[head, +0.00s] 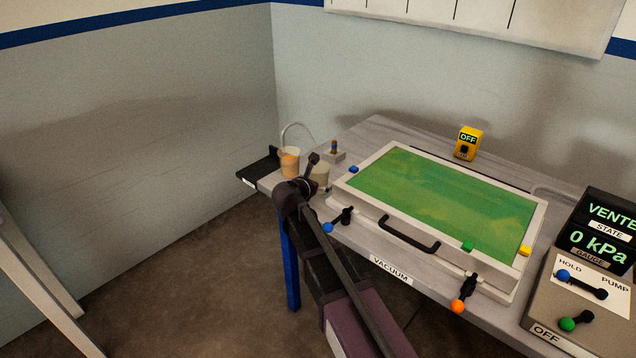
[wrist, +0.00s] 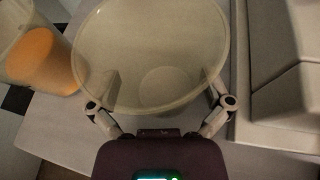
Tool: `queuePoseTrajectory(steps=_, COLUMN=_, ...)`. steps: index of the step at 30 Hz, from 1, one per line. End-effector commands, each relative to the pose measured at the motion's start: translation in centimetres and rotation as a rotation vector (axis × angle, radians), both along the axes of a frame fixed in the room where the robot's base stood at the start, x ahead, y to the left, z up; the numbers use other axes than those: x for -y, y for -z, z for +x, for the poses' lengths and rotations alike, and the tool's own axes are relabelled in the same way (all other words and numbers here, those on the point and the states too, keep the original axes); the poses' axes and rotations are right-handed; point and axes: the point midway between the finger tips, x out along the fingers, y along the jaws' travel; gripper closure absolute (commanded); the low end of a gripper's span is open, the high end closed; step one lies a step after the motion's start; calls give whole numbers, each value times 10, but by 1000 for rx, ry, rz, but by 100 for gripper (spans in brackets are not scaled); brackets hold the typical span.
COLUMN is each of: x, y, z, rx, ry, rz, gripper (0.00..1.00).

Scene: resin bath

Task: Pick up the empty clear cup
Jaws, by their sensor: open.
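The empty clear cup (wrist: 150,50) fills the upper middle of the wrist view, with its round rim towards the camera and nothing visible inside. In the head view the cup (head: 321,172) stands at the table's left end, partly hidden by my arm. My gripper (wrist: 160,92) is open, with one finger on each side of the cup. The fingertips show dimly through or behind the cup wall, and I cannot tell whether they touch it. In the head view my gripper (head: 308,185) is at the cup's near side.
A cup with orange liquid (head: 290,162) stands close on the left; it also shows in the wrist view (wrist: 45,58). A black ledge (head: 259,168) lies beyond it. The green-topped vacuum chamber (head: 345,196) is close on the right. A small post on a block (head: 334,154) stands behind.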

Motion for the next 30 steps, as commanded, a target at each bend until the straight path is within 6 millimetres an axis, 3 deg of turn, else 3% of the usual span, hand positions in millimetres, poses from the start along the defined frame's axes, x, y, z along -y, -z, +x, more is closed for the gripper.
queuePoseTrajectory(steps=17, x=0, y=0, z=1, rx=0, ry=-1, rz=0, gripper=0)
queuePoseTrajectory(steps=23, x=0, y=0, z=1, rx=0, ry=-1, rz=0, gripper=56)
queuePoseTrajectory(steps=30, x=0, y=0, z=1, rx=0, ry=-1, rz=0, gripper=57)
